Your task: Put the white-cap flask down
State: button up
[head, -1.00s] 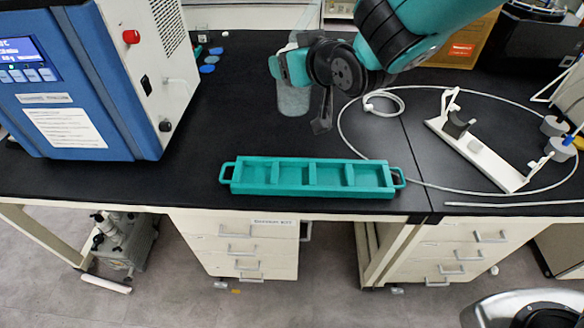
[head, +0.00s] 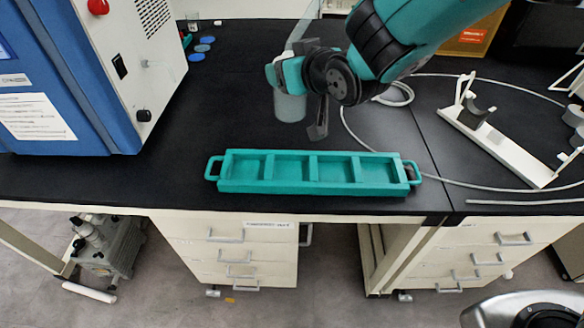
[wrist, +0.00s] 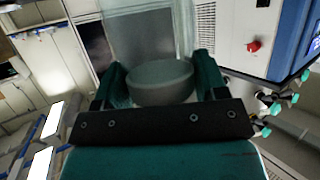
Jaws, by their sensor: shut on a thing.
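The flask (head: 290,107) is a translucent grey cylinder. In the head view its lower part shows below my gripper (head: 288,76), against the black bench. I cannot tell whether its base touches the bench. In the wrist view the flask (wrist: 160,84) sits between the two green fingers of my gripper (wrist: 160,88), with its rounded grey end towards the camera. The gripper is shut on it.
A teal tray with several compartments (head: 229,185) lies near the bench's front edge. The blue and white freeze dryer (head: 95,110) stands at left, with blue discs (head: 200,48) behind it. A white stand (head: 510,153) and a cable loop lie at right. Black bench between dryer and flask is clear.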

notch_tip(320, 180, down, 19)
jog(key=p, duration=0.2)
jog(key=o, duration=1.2)
jog(key=s+d+r+m+g+h+b, duration=0.35)
jog(key=s+d+r+b, duration=0.4)
jog(key=s+d, duration=0.35)
jog(key=s+d+r+n+g, duration=0.1)
jog(key=s+r+g, duration=0.1)
jog(key=s, duration=0.3)
jog(key=s+d+r+n+g, duration=0.1)
jog(key=s+r+n+g, duration=0.1)
jog(key=s, duration=0.4)
jog(key=s+d+r+n+g, duration=0.1)
jog(key=s+d+r+g, duration=0.1)
jog(key=s+r+g, duration=0.2)
jog(key=shift+s+r+y, duration=0.35)
jog(key=shift+s+r, duration=0.65)
